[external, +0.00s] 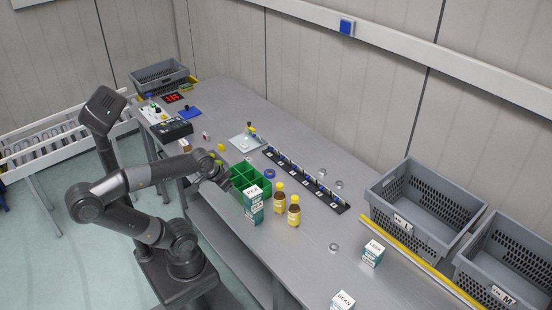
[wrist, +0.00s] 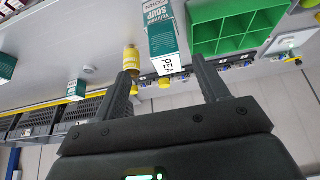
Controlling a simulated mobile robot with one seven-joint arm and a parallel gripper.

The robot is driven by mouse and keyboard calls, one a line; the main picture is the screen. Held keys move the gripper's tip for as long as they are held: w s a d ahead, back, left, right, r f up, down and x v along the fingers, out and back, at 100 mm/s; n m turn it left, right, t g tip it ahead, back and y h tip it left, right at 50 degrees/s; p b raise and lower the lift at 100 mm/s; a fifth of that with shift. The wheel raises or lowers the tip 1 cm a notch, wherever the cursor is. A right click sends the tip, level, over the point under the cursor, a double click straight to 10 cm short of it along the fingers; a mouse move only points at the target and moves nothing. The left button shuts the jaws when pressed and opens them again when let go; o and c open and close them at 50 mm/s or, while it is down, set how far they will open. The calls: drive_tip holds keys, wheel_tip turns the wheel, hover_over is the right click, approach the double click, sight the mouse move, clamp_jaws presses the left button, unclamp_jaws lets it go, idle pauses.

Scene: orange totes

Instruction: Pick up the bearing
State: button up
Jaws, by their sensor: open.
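A small silver ring that looks like a bearing (external: 333,247) lies on the grey table, between the bottles and a carton. A small round metallic piece, probably this bearing (wrist: 88,69), shows left of the fingers in the wrist view. Two more small silver rounds (external: 338,184) lie near the black strip; I cannot tell exactly what they are. My gripper (external: 224,180) is beside the green divided bin, well apart from the silver ring. In the wrist view my gripper (wrist: 162,72) has its fingers spread, with nothing held between them.
The green bin (external: 236,184), a soup carton (external: 254,208) and two yellow-capped bottles (external: 293,212) stand between my gripper and the ring. Another carton (external: 373,253) stands right of the ring. Grey crates (external: 412,225) line the back right. Table around the ring is clear.

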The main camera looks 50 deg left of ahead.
drive_tip(key=w+d+r+m+g+h, duration=0.1)
drive_tip(key=w+d, duration=0.2)
drive_tip(key=w, duration=0.3)
drive_tip(key=w+d+r+g, duration=0.1)
drive_tip(key=w+d, duration=0.3)
drive_tip(key=w, duration=0.2)
drive_tip(key=m+g+y, duration=0.1)
drive_tip(key=m+g, duration=0.1)
drive_tip(key=g, duration=0.2)
hover_over(333, 247)
wheel_tip(333, 247, down, 19)
drive_tip(key=shift+d+r, duration=0.1)
drive_tip(key=shift+d, duration=0.05)
drive_tip(key=shift+f, duration=3.1)
drive_tip(key=shift+c, duration=0.2)
drive_tip(key=c, duration=1.1)
